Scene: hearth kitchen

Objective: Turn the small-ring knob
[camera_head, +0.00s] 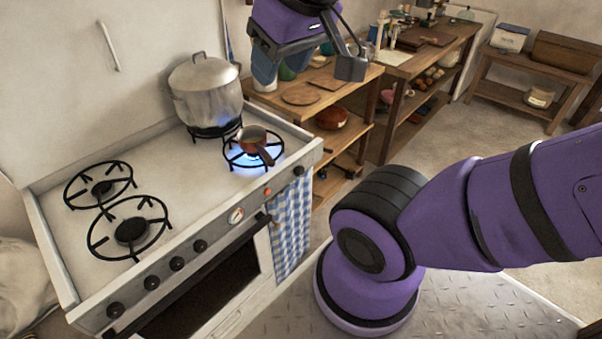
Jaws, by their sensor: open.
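The stove front panel (190,258) carries several dark round knobs: one at the near left end (115,310), more along the middle, such as this knob (177,263), and one at the far right end (299,171). I cannot tell from any marking which is the small-ring knob. A small copper-coloured pan (252,138) sits on the front right ring, with a blue flame (240,158) under it. My gripper (309,74) is open and empty, high at the top of the view, beyond the stove's right end and away from the knobs.
A large lidded pot (206,90) stands on the back right ring. Two left rings (130,232) are bare and unlit. A blue checked towel (291,228) hangs at the oven front. A wooden shelf unit (345,82) stands right of the stove. Floor is open at right.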

